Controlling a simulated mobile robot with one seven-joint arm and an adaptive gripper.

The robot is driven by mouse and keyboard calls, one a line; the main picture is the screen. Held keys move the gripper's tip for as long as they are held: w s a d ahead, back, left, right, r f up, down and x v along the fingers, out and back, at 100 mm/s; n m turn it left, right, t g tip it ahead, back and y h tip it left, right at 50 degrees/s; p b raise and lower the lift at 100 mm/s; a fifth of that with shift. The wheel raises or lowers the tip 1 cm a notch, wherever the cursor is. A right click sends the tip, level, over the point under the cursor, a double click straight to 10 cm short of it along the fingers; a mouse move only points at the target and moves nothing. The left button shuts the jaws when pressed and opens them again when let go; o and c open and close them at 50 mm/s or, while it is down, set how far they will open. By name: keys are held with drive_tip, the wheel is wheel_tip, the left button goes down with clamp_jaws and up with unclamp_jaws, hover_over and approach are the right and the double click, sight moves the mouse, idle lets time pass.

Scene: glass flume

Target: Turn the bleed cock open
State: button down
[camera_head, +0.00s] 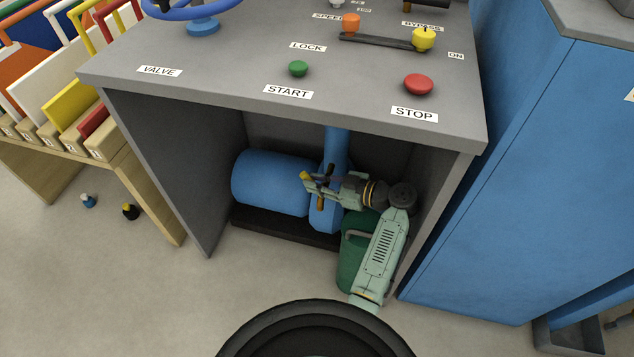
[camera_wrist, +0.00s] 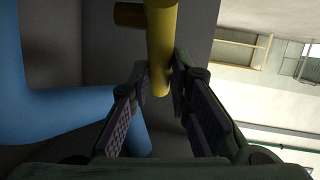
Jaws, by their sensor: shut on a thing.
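The yellow handle of the bleed cock (camera_head: 305,175) shows at the blue pump, inside the open space under the grey console. In the wrist view the yellow handle (camera_wrist: 162,40) is a thick bar with a short stub to its left, and its lower end lies between my fingers. My gripper (camera_head: 312,182) reaches in from the right. In the wrist view my gripper (camera_wrist: 162,68) has one finger on each side of the bar and is shut on it. The cock's body is mostly hidden by my gripper in the head view.
The blue pump (camera_head: 270,182) and its upright blue pipe (camera_head: 337,145) stand close around my gripper. A green container (camera_head: 350,262) stands below my arm. The grey console's side walls and top (camera_head: 240,70) enclose the space. Open floor (camera_head: 180,285) lies in front.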

drive_tip(key=c, duration=1.8)
unclamp_jaws()
